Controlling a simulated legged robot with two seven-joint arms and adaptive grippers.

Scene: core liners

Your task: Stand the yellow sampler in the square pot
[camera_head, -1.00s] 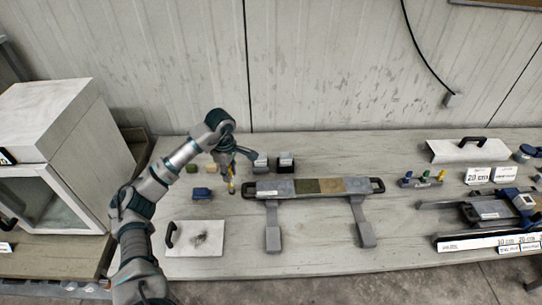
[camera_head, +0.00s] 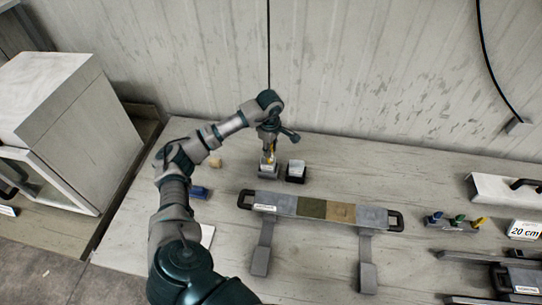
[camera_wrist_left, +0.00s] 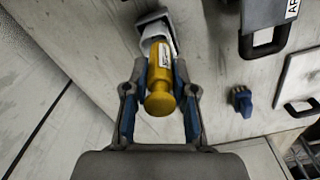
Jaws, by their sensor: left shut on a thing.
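The yellow sampler (camera_wrist_left: 159,80) is held between the two fingers of my left gripper (camera_wrist_left: 159,98). It has a white label and a round yellow end toward the wrist camera. My right gripper is out of view.
A dark pot with a white top (camera_head: 296,171) stands close to the right. A blue piece (camera_head: 200,192) and a tan block (camera_head: 215,161) lie to the left. The grey rack with coloured panels (camera_head: 318,209) is in front. The wall is close behind.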

